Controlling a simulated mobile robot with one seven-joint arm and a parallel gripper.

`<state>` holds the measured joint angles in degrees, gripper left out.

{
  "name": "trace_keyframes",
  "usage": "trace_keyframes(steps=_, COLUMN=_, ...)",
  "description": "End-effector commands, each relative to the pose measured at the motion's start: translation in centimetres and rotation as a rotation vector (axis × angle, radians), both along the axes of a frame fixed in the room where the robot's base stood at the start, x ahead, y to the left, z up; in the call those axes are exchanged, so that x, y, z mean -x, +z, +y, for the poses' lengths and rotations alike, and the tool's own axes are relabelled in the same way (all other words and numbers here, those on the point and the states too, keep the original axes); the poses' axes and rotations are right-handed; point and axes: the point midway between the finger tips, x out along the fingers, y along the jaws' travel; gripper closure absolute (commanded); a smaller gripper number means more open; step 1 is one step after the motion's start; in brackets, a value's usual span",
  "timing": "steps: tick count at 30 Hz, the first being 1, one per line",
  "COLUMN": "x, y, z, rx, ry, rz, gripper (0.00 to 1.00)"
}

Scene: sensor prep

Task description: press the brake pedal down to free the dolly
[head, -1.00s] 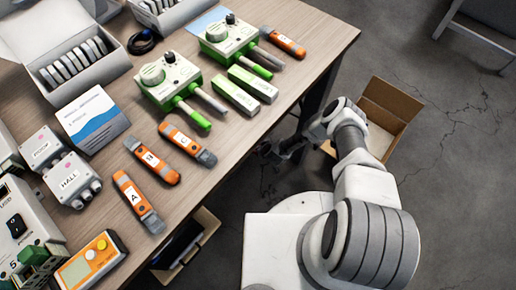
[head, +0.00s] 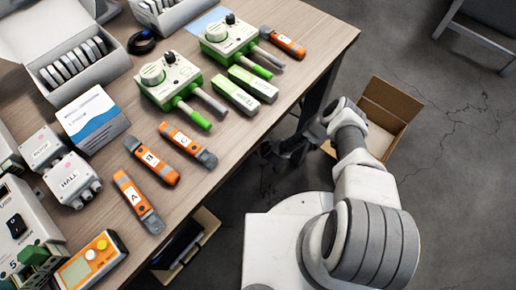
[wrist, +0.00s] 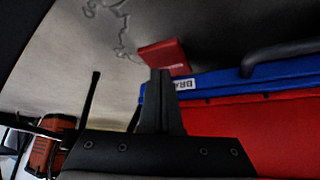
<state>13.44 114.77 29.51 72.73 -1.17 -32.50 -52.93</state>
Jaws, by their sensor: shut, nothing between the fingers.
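A red pedal plate (wrist: 163,55) sticks out past the edge of the blue dolly (wrist: 225,80) in the wrist view. A white label (wrist: 183,84) reading "BRA" is partly hidden by my fingers. My gripper (wrist: 160,80) is shut and empty, its fingertips just below the pedal in the picture; I cannot tell whether they touch it. In the head view my gripper (head: 278,152) is dark and low beside the table edge. The dolly and pedal cannot be made out there.
A red case (wrist: 265,130) sits by the blue dolly, with a dark handle (wrist: 280,55) above. The table (head: 225,140) carries orange testers and green-white devices. An open cardboard box (head: 392,108) stands on the floor. An orange object (wrist: 45,150) shows lower left.

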Motion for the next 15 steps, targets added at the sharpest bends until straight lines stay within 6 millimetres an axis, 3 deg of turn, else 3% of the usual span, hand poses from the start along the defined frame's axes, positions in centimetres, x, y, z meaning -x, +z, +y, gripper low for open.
trace_keyframes(steps=7, x=0.0, y=0.2, z=0.0, rx=0.0, ry=0.0, rz=0.0, gripper=1.0)
trace_keyframes(steps=15, x=0.0, y=2.4, z=0.0, rx=0.0, ry=0.001, rz=-0.001, gripper=1.0)
